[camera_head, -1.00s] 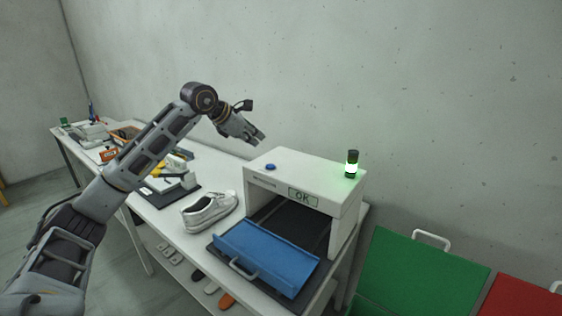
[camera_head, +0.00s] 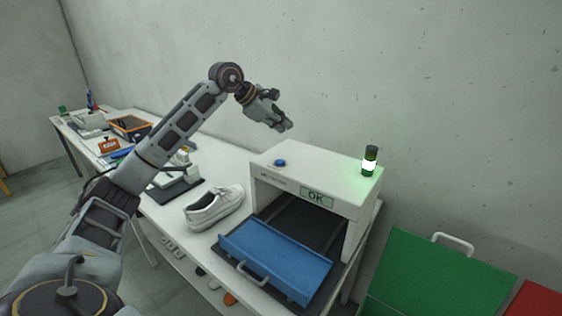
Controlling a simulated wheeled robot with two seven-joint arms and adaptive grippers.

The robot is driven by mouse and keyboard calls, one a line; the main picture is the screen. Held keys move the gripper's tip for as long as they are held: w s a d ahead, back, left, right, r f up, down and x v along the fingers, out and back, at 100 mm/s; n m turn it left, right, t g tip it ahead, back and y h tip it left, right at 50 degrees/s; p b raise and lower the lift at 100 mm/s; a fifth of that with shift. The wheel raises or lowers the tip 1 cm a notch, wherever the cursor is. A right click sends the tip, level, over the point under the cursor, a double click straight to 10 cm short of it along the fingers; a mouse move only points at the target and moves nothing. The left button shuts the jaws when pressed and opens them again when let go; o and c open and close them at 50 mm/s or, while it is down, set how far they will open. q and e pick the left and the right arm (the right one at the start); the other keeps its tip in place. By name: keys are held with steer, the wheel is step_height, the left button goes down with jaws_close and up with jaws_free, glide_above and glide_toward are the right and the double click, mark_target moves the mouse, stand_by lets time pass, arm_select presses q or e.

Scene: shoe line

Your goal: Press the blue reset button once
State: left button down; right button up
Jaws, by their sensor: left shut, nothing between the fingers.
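The blue reset button (camera_head: 280,162) sits on top of the white machine (camera_head: 335,172), near its left end. The machine's front display (camera_head: 317,197) reads OK, and a lamp (camera_head: 370,160) on its top right glows green. My left gripper (camera_head: 287,127) is shut and empty. In the picture it is above the button, pointing down to the right, with a visible gap between them. My right gripper is not in view.
A blue tray-like flap (camera_head: 275,262) with a handle lies in front of the machine's opening. A white shoe (camera_head: 214,208) stands left of it on the table. Tools and boxes lie farther left. A green panel (camera_head: 435,275) and a red one (camera_head: 535,302) are at the right.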

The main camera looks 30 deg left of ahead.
arm_select(q)
steer(key=shift+f+m, duration=0.1)
steer(key=shift+m, duration=0.7)
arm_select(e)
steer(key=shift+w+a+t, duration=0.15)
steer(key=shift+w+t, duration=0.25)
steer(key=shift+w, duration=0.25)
arm_select(q)
steer(key=shift+f, duration=0.15)
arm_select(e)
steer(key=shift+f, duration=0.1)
